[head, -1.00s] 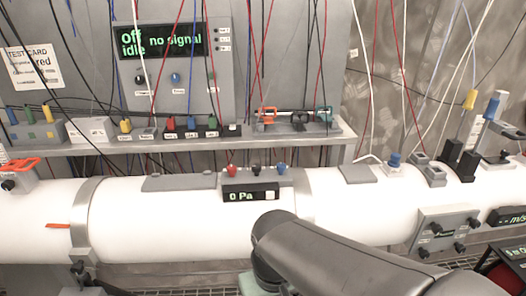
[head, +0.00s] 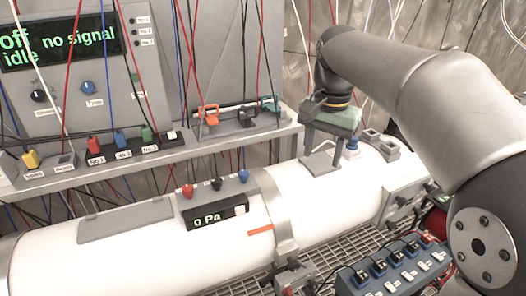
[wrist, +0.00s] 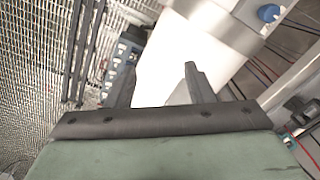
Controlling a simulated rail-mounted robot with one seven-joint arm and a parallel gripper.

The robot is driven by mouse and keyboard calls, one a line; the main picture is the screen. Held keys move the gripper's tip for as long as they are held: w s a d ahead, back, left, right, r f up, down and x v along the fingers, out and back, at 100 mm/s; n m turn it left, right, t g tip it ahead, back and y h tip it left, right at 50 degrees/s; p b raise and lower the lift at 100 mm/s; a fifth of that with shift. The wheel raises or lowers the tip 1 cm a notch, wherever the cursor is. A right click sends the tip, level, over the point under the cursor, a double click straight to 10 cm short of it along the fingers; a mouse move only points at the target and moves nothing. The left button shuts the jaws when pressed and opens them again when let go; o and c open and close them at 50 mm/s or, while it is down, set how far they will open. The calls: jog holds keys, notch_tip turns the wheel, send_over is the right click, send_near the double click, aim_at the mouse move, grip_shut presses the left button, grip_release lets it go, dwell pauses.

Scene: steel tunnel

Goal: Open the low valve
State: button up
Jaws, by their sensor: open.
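I cannot tell for sure which part is the low valve. A blue knob (head: 352,147) stands on top of the white pipe (head: 130,240), just right of my gripper (head: 322,160) in the head view. A blue knob also shows at the top right of the wrist view (wrist: 268,12). My gripper is open and empty, with its two dark fingers pointing down over the pipe beside a flat grey plate (head: 318,162). In the wrist view the fingers (wrist: 160,72) are apart, with the white pipe beyond them. Contact with the pipe cannot be told.
A shelf (head: 150,155) with coloured plugs and clips runs behind the pipe. A pressure display (head: 213,217) reads 0 Pa. A blue terminal box (head: 395,270) stands in front over the grating. Cables hang across the back. An orange strip (head: 260,230) lies on the pipe.

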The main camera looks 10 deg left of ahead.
jog(key=w+a+r+m, duration=0.1)
jog(key=w+a+r, duration=0.3)
jog(key=a, duration=0.5)
jog(key=m, duration=0.2)
send_near(244, 172)
notch_tip(244, 172, down, 8)
jog(key=b, duration=0.4)
jog(key=shift+w+a+f, duration=0.15)
jog(key=shift+f, duration=0.1)
jog(key=c, duration=1)
